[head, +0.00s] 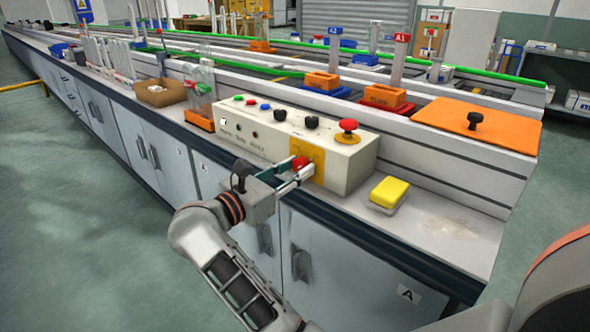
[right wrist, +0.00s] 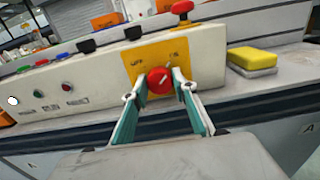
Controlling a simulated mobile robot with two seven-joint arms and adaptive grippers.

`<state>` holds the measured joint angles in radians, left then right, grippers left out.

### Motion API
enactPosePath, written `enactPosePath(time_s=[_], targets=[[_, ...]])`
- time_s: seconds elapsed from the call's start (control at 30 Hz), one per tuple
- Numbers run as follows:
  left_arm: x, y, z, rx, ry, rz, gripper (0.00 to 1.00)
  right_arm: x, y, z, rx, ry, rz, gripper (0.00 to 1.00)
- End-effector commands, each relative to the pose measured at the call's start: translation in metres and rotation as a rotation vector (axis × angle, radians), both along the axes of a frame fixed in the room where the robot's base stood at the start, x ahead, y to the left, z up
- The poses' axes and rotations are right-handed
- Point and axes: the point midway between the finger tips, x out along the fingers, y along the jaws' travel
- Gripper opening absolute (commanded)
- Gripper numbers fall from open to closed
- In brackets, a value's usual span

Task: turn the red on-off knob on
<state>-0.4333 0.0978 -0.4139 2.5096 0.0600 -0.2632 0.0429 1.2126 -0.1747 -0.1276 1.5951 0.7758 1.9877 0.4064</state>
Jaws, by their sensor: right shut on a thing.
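The red on-off knob (head: 300,162) sits on a yellow plate (head: 318,158) on the front of the cream control box (head: 352,168). In the right wrist view the knob (right wrist: 159,81) is between my right gripper's fingers, with lettering at the upper left and upper right of the plate (right wrist: 180,50). A pale mark shows on the knob; its exact direction is hard to tell. My right gripper (head: 298,172) is shut on the knob; its fingers also show in the right wrist view (right wrist: 160,90). My left gripper is not in view.
A red mushroom button (head: 348,126) stands on the box top, with black knobs beside it. A yellow sponge (head: 390,192) lies right of the box. A glass-tube rack (head: 200,115) stands at its left. The bench edge runs below the box.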

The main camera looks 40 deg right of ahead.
Motion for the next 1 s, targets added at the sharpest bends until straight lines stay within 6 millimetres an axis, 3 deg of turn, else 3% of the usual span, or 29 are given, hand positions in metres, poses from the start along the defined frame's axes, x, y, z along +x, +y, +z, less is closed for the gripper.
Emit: enactPosePath(time_s=[0.23, 0.27, 0.3, 0.67, 1.0], targets=[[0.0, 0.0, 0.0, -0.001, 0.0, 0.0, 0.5, 0.0, 0.0, -0.001, 0.003, -0.001, 0.0, 0.06], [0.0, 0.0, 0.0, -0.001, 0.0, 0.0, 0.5, 0.0, 0.0, -0.001, 0.003, -0.001, 0.0, 0.32], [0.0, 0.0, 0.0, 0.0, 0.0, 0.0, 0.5, 0.0, 0.0, -0.001, 0.003, -0.001, 0.0, 0.34], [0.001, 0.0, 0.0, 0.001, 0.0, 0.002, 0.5, 0.0, 0.004, -0.001, 0.002, 0.0, 0.001, 0.34], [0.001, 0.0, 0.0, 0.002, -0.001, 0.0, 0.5, -0.004, 0.054, -0.001, 0.004, 0.0, 0.003, 0.34]])
